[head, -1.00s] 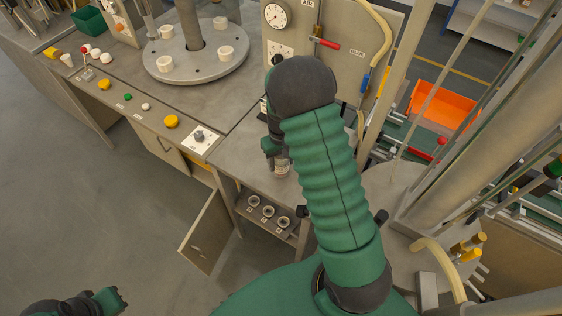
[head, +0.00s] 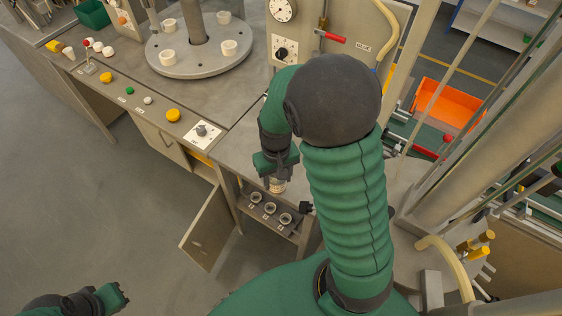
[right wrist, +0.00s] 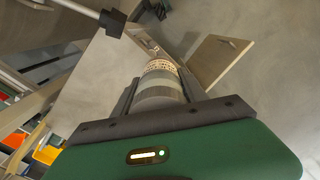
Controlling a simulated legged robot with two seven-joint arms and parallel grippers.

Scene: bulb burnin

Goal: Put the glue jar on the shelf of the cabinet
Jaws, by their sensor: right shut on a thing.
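The glue jar (right wrist: 160,82) is a pale cylinder with a printed label band in the right wrist view, between the fingers of my right gripper (right wrist: 158,95). In the head view the jar (head: 277,186) shows just below my right gripper (head: 276,178), which is shut on it. The jar hangs in front of the open cabinet, close to its upper front edge. The cabinet shelf (head: 288,229) holds several small round items (head: 269,208). My left gripper (head: 112,297) is at the lower left over the floor, empty; its finger gap is unclear.
The cabinet door (head: 208,228) stands open to the left of the opening. The worktop (head: 232,145) lies above the cabinet, with a round turntable (head: 197,62) and a control panel with buttons (head: 173,115). An orange bin (head: 444,105) is at the right. The floor at left is clear.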

